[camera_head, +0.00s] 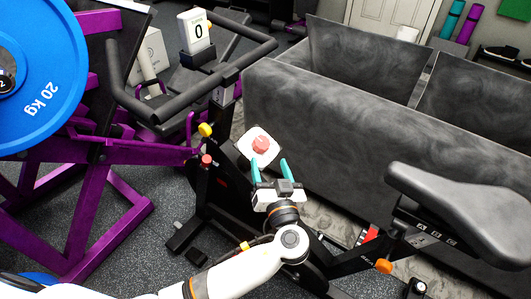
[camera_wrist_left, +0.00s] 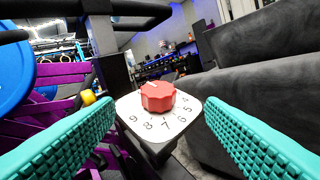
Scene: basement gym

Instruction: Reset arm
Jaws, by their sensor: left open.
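My left gripper (camera_head: 269,171) is open, its two teal fingers apart with nothing between them. In the head view its arm comes in from the lower left over an exercise bike. Just beyond the fingertips is a white dial plate with a red knob (camera_head: 261,145) on the bike frame. In the left wrist view the red knob (camera_wrist_left: 158,96) sits on the white plate (camera_wrist_left: 135,107), which has black numbers around it. The knob lies ahead of and between the fingers, which appear apart from it. My right gripper does not show in either view.
The bike's handlebar (camera_head: 190,100) is at the upper left and its saddle (camera_head: 460,205) at the right. A grey sofa (camera_head: 330,130) stands close behind. A purple rack (camera_head: 90,240) with a blue 20 kg plate (camera_head: 50,60) is at the left.

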